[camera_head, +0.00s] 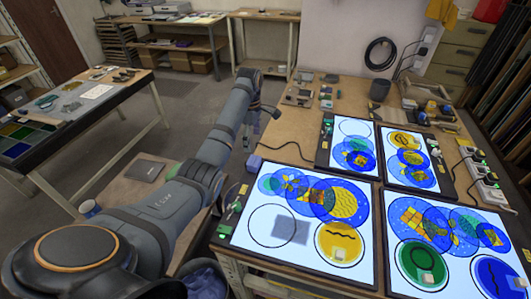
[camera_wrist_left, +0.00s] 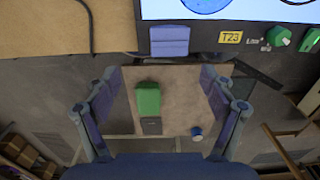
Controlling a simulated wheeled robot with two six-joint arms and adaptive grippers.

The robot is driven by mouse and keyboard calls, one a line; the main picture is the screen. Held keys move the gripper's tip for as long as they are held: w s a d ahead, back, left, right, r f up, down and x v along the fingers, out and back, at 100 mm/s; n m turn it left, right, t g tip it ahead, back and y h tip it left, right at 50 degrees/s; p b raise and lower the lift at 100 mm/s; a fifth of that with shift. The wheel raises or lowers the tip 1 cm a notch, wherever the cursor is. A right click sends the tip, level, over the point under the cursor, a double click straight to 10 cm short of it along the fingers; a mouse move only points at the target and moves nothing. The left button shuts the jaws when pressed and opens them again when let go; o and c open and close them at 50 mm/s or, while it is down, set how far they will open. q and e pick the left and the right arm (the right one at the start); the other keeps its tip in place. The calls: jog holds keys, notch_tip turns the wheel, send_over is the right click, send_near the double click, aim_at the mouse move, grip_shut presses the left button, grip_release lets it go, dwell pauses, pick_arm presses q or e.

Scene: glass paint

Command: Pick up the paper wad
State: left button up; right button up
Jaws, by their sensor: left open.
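My left gripper (camera_wrist_left: 160,95) is open and empty, its two fingers spread wide. In the head view it (camera_head: 252,130) hangs from the arm's far end, small and partly hidden. No crumpled paper shows clearly. Small pale beige pieces lie on the lit panels, one on the yellow circle (camera_head: 340,254) and one on the green circle (camera_head: 426,277); I cannot tell whether either is the paper wad. A blue-purple block (camera_wrist_left: 169,41) sits at the panel's dark edge, ahead of the fingers; it also shows in the head view (camera_head: 253,163). My right gripper is not in view.
A green block (camera_wrist_left: 148,99) and a blue cup (camera_wrist_left: 197,133) stand on a lower brown surface (camera_wrist_left: 180,100) between and below the fingers. Lit panels with coloured glass (camera_head: 300,200) fill the workbench. Tools lie at its back. Another table (camera_head: 75,100) stands left.

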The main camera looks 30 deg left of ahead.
aim_at(254, 160)
pick_arm(q)
jog(key=shift+w, duration=0.25)
jog(key=shift+s+d, duration=0.1)
jog(key=shift+s, duration=0.6)
jog(key=f, duration=0.1)
jog(key=f+p, duration=0.1)
jog(key=shift+s+d+f, duration=0.1)
jog(key=shift+s+f, duration=0.15)
jog(key=shift+f, duration=0.05)
jog(key=shift+w+f, duration=0.2)
jog(key=shift+f, duration=0.3)
jog(key=shift+w+f, duration=0.15)
jog(key=shift+f, duration=0.35)
jog(key=shift+s+d+f+p, duration=0.1)
jog(key=shift+f+p, duration=0.3)
jog(key=f, duration=0.1)
jog(key=f+p, duration=0.1)
jog(key=shift+s+d+f, duration=0.3)
jog(key=shift+s, duration=0.05)
jog(key=shift+f, duration=0.8)
jog(key=shift+w, duration=0.1)
jog(key=c, duration=0.9)
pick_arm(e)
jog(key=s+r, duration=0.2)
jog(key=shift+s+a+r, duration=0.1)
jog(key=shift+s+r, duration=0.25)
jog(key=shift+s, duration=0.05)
